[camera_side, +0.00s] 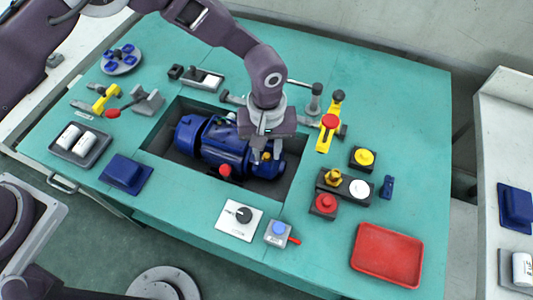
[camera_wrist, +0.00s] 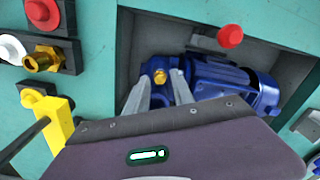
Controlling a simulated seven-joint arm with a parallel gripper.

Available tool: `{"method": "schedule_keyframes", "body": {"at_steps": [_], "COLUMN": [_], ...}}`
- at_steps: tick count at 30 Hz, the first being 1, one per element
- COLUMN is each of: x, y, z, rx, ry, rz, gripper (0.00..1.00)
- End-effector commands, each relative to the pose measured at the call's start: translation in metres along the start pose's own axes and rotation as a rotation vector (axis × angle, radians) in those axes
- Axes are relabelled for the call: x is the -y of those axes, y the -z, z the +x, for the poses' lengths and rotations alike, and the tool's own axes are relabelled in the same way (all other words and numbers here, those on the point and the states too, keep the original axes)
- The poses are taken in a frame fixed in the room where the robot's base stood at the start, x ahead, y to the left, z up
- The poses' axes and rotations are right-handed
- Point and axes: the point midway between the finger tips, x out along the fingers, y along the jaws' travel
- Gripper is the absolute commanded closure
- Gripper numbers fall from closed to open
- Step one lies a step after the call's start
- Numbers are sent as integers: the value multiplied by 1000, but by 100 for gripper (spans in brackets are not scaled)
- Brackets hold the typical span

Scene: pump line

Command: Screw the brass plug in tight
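A small brass plug (camera_wrist: 160,76) sits on the top of the blue pump (camera_wrist: 212,84), near one end. It also shows in the side view (camera_side: 267,156), just below my gripper (camera_side: 267,153). In the wrist view my gripper (camera_wrist: 162,82) is open, with its fingers apart and the plug showing between the fingertips. I cannot tell whether the fingertips reach down beside the plug or hover above it. No contact is visible. How deep the plug sits in the pump is not clear. The pump (camera_side: 210,142) lies in a recess of the green table.
A larger brass fitting (camera_side: 333,177) stands on a dark block beside a white disc (camera_side: 358,188). A red knob (camera_side: 225,170) stands at the recess's front edge.

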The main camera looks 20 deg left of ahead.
Motion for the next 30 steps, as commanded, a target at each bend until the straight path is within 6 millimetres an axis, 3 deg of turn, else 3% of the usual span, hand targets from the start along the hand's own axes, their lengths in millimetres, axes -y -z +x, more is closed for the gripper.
{"method": "schedule_keyframes", "body": {"at_steps": [1, 6, 12, 21, 30], "x": [0, 0, 0, 0, 0], "y": [0, 0, 0, 0, 0], "z": [0, 0, 0, 0, 0], "rx": [0, 0, 0, 1, 1], "ry": [0, 0, 0, 0, 0], "rz": [-1, -1, 9, 583, 684], "gripper": [71, 100, 100, 100, 100]}}
